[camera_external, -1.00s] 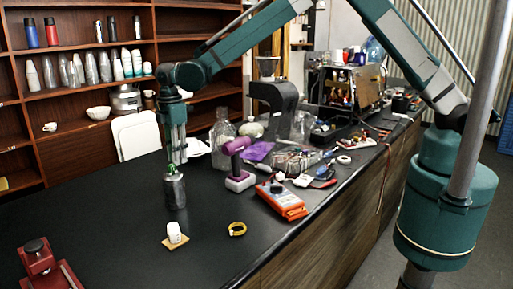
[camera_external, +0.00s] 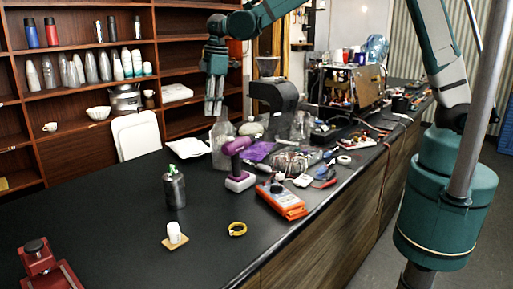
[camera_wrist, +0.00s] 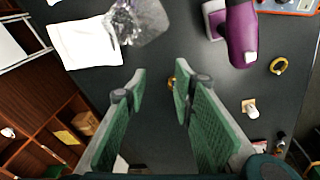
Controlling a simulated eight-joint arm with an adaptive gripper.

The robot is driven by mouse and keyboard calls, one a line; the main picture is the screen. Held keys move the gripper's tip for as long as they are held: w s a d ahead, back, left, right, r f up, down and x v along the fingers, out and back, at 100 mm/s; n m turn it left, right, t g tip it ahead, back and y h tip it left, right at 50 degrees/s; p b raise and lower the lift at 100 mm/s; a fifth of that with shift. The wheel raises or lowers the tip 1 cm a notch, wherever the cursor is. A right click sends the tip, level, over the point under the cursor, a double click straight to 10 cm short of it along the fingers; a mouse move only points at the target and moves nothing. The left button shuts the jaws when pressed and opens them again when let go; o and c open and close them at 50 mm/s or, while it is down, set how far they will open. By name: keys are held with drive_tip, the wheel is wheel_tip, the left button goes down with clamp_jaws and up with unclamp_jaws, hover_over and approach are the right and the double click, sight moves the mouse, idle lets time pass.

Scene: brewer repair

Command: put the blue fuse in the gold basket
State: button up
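My gripper (camera_external: 214,108) is raised above the far part of the black counter, in front of the shelves. In the wrist view its green fingers (camera_wrist: 158,85) are spread apart with nothing held between them. A dark canister with a green top (camera_external: 174,187) stands upright on the counter, below and left of my gripper. I cannot make out a blue fuse. I cannot pick out a gold basket for certain.
Glass jars and clutter fill the counter's right side. A red device (camera_external: 45,265) stands front left. The left counter is mostly clear.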

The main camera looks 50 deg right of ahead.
drive_tip(key=s+d+r+m+t, duration=0.1)
drive_tip(key=s+d+r+m, duration=0.1)
drive_tip(key=s+d+r, duration=0.3)
drive_tip(key=s+d+r+m, duration=0.1)
drive_tip(key=s+d+r, duration=0.15)
drive_tip(key=d, duration=0.45)
drive_tip(key=s+d+r+m+t, duration=0.2)
drive_tip(key=s+d+r+m, duration=0.1)
drive_tip(key=s+d, duration=0.6)
drive_tip(key=s+d+r+m+t, duration=0.1)
drive_tip(key=s+d+r+m, duration=0.25)
drive_tip(key=s+d, duration=0.6)
drive_tip(key=s+d+f+m+t, duration=0.2)
drive_tip(key=s+d+f+m, duration=0.25)
drive_tip(key=s, duration=0.65)
wheel_tip(320, 180, down, 15)
drive_tip(key=d+b, duration=0.1)
drive_tip(key=b, duration=1.3)
drive_tip(key=shift+s+h, duration=0.3)
drive_tip(key=shift+s, duration=0.1)
drive_tip(key=shift+d+f, duration=0.1)
